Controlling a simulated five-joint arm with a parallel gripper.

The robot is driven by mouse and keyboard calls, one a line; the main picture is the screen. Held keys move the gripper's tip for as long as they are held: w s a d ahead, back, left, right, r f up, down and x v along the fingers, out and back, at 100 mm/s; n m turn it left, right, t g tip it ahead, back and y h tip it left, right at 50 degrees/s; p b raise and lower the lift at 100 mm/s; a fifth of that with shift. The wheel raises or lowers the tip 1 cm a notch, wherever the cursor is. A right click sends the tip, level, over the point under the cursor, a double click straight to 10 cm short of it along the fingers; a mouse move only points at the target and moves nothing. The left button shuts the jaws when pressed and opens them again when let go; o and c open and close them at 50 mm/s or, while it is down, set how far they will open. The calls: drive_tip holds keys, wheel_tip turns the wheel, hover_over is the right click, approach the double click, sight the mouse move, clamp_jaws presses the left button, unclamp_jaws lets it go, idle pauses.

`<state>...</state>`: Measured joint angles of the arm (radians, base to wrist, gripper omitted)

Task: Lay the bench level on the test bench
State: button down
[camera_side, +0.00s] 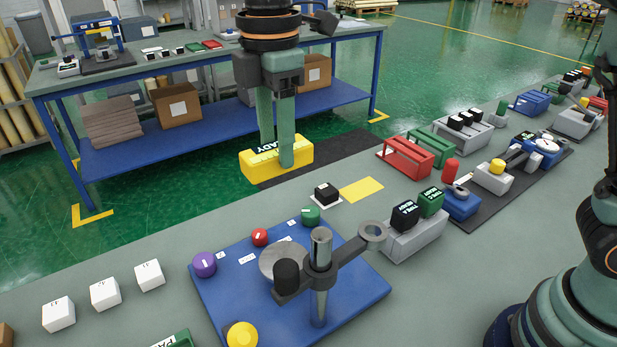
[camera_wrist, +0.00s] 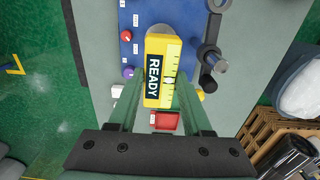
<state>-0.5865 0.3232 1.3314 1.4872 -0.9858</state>
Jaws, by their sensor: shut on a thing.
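The bench level is a yellow block (camera_side: 300,152) with a dark READY label. My gripper (camera_side: 280,160) is shut on it, with the fingers on either side, and holds it above the grey worktop. In the wrist view the level (camera_wrist: 172,48) lies between the fingers, with the READY label and a scale-like strip facing the camera. The blue test bench plate (camera_side: 350,290) is nearer the side camera, with a metal post and arm (camera_side: 321,250), a grey disc and colored knobs. In the wrist view part of the blue plate (camera_wrist: 138,20) shows behind the level.
White blocks (camera_side: 104,294) stand left of the plate. A black cube (camera_side: 326,192) and yellow card (camera_side: 361,189) lie behind it. Red and green frames (camera_side: 407,157) and grey holders with dark cubes (camera_side: 413,236) stand to the right. The post rises above the plate.

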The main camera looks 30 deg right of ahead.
drive_tip(key=w+d+f, duration=0.4)
drive_tip(key=d+f, duration=0.2)
drive_tip(key=d, duration=0.4)
drive_tip(key=w+d+f, duration=0.5)
drive_tip(key=d+f, duration=0.1)
drive_tip(key=d, duration=0.4)
drive_tip(key=w+d+f, duration=0.4)
drive_tip(key=d+f, duration=0.3)
drive_tip(key=d, duration=0.4)
drive_tip(key=shift+w, duration=0.35)
drive_tip(key=shift+f, duration=2.45)
drive_tip(key=shift+f, duration=0.2)
drive_tip(key=shift+f, duration=1.25)
drive_tip(key=shift+c, duration=1.3)
unclamp_jaws()
